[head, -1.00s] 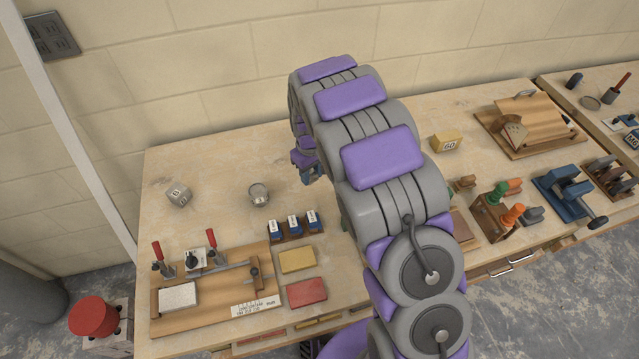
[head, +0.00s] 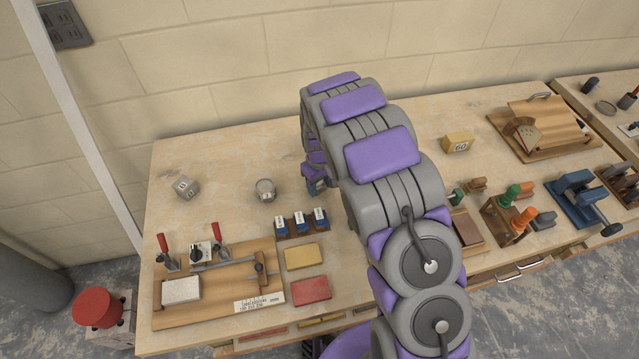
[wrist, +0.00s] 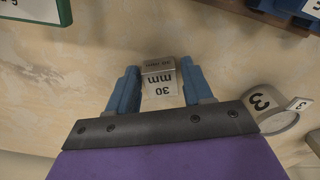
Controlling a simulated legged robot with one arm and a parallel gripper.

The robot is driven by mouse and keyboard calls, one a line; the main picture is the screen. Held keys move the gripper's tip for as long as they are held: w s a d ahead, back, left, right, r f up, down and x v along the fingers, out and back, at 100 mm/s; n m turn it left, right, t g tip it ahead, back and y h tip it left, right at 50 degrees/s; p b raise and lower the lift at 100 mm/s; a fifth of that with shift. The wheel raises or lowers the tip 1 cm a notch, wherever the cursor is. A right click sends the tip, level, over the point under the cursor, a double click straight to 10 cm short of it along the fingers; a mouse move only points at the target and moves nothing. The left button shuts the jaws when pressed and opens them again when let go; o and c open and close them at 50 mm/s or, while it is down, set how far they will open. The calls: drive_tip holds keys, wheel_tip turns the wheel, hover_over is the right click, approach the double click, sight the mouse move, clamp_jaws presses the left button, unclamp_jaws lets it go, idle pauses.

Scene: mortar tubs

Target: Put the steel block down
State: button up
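The steel block (wrist: 160,82), a small metallic block marked "30 mm", sits between the two blue fingers of my gripper (wrist: 160,86) in the wrist view. In the head view my gripper (head: 315,184) is low over the left workbench, right of the round metal can and behind the small blue blocks. The steel block is not clear there. I cannot tell if its underside touches the bench top.
Blue blocks (head: 299,221) in a wooden rack stand in front. A yellow block (head: 458,142) lies right. The back-left bench is clear.

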sight(320, 185)
drive_tip(key=shift+o, duration=0.8)
wheel_tip(320, 185, up, 12)
drive_tip(key=p, duration=0.2)
drive_tip(key=s+d+r+m, duration=0.2)
drive_tip(key=s+d+r, duration=0.3)
drive_tip(key=s+r, duration=0.3)
drive_tip(key=s+d+r+m, duration=0.1)
drive_tip(key=s+d+r, duration=0.1)
drive_tip(key=s, duration=0.8)
drive_tip(key=s+d+r+m+g, duration=0.1)
drive_tip(key=s+d+r+m, duration=0.1)
drive_tip(key=s, duration=0.9)
drive_tip(key=s+d+r+m, duration=0.1)
drive_tip(key=s+d+r, duration=0.1)
drive_tip(key=s, duration=0.8)
drive_tip(key=shift+s+d+r+m+g, duration=0.3)
drive_tip(key=shift+s+r+m+g, duration=0.1)
drive_tip(key=shift+r, duration=0.1)
